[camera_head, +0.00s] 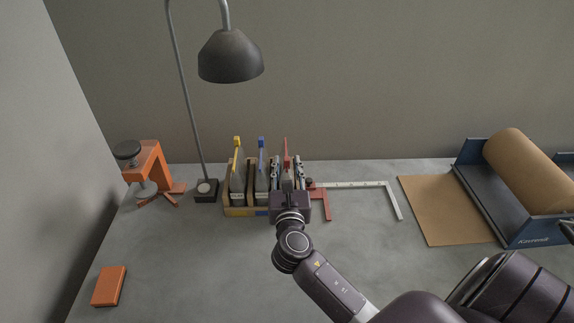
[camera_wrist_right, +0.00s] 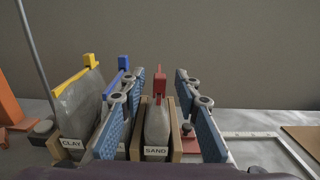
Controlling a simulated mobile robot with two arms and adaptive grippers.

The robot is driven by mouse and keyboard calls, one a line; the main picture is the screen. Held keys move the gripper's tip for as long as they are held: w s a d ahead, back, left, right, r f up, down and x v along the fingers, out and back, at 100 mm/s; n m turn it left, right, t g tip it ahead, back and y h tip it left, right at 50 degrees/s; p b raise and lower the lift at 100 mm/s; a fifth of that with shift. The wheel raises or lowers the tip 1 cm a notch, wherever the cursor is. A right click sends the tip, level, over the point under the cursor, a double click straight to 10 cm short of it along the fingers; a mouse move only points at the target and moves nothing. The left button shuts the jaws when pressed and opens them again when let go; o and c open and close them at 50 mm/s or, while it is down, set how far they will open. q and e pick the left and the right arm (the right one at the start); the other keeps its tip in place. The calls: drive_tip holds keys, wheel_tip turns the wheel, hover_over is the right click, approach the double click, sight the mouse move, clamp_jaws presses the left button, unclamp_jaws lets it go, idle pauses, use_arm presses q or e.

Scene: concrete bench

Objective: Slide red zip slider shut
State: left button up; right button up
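The red zip slider (camera_wrist_right: 160,82) sits at the top of a grey bag (camera_wrist_right: 157,125) in the slot labelled SAND of a wooden rack (camera_wrist_right: 176,143). In the head view the red slider (camera_head: 285,145) shows above my right gripper. My right gripper (camera_head: 287,162) is open. In the right wrist view its two blue-padded fingers (camera_wrist_right: 160,74) stand on either side of the bag and slider, with visible gaps. The gripper body hides the bag's lower part in the head view. Whether the zip is open cannot be made out. My left gripper is not in view.
Bags with a yellow slider (camera_head: 237,141) and a blue slider (camera_head: 261,142) stand left in the rack. A lamp (camera_head: 230,58) and orange clamp stand (camera_head: 150,170) are left; a red-and-white square frame (camera_head: 355,184) and paper roll (camera_head: 528,170) right. The front bench is mostly clear.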

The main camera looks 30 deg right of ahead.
drive_tip(key=v, duration=1.2)
drive_tip(key=shift+w+f, duration=0.1)
drive_tip(key=shift+f, duration=0.05)
